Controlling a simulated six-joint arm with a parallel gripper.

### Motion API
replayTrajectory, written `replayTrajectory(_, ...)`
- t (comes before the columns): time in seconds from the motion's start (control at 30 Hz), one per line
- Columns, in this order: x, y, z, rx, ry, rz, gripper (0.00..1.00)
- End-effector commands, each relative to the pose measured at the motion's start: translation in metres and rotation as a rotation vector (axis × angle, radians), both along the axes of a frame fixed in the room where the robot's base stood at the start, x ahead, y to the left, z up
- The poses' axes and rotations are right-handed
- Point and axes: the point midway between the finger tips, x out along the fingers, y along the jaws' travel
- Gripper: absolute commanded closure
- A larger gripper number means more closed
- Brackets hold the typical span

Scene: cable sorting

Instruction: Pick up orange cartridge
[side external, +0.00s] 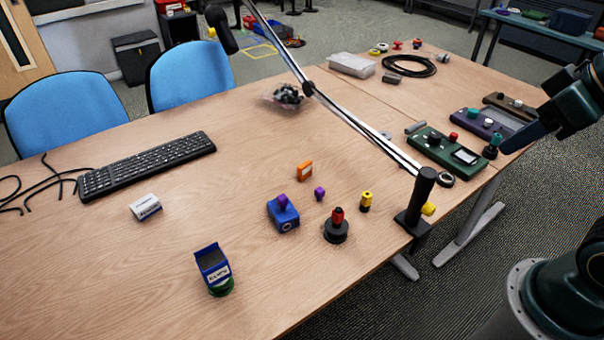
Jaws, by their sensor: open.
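The orange cartridge (304,171) is a small block standing on the wooden table, near the middle of the picture. Nothing touches it, and it is fully visible. My gripper (516,137) is at the right, over the table's right edge and far from the cartridge. It is open, and I see nothing held in it. Part of my arm is cut off by the picture's right edge.
Near the cartridge stand a blue block (283,214) with a purple knob, a small purple piece (319,193), a red-topped black piece (337,226) and a yellow piece (366,201). A lamp post (416,201) is clamped at the table edge, its long arm crossing above the table. A keyboard (148,164) lies left.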

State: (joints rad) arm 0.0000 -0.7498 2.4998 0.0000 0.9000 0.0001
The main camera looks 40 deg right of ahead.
Motion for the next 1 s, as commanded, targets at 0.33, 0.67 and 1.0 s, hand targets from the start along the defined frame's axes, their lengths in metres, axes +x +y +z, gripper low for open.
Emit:
replayTrajectory(0.33,0.022,0.001,0.014,0.029,0.024,-0.052,0.58)
replayTrajectory(0.67,0.086,0.004,0.040,0.104,0.086,-0.203,0.58)
replayTrajectory(1.0,0.164,0.008,0.048,0.174,0.151,-0.375,0.58)
